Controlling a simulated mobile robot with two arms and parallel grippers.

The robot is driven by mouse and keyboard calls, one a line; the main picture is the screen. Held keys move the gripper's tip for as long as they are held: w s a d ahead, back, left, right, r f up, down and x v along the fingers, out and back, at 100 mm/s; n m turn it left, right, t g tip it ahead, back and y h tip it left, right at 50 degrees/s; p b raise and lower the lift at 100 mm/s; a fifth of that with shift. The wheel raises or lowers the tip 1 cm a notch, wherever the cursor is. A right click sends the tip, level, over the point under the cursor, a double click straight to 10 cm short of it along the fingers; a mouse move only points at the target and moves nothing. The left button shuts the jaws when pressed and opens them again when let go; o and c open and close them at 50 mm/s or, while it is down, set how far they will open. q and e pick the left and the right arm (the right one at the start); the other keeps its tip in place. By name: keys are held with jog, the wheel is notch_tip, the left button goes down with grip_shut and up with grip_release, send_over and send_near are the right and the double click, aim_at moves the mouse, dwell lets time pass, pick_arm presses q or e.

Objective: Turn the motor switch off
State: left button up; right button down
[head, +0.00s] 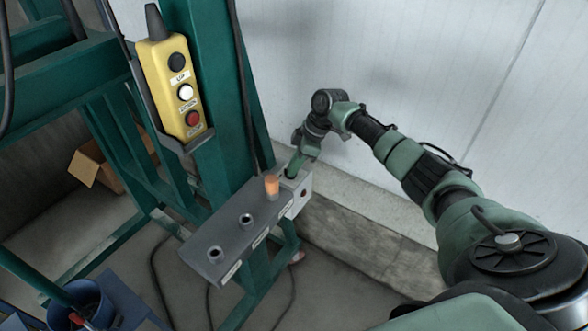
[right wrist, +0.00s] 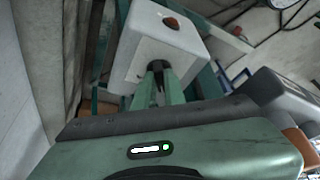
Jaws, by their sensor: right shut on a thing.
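In the right wrist view the box (right wrist: 140,55) is close ahead, with a reddish-brown round button (right wrist: 172,22) on one face. A small dark switch knob (right wrist: 157,67) sticks out of the face towards my gripper. My right gripper (head: 292,174) is at the back side of the box. In the right wrist view its green fingers (right wrist: 160,80) are shut on the dark knob. The knob's exact turn position cannot be told. My left gripper is not in view.
The dark grey panel (head: 225,250) carries an orange cylindrical piece (head: 272,186) and two dark round fittings. A yellow pendant (head: 175,85) with black, white and red buttons hangs on the green frame (head: 218,150). The white wall (head: 380,80) is close behind my right arm.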

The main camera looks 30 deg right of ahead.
dwell(0.3)
jog(key=c, duration=1.5)
grip_release()
jog(key=b+v, duration=0.1)
jog(key=v, duration=0.7)
jog(key=shift+w+b, duration=0.15)
jog(key=shift+b, duration=0.2)
jog(key=shift+f, duration=0.1)
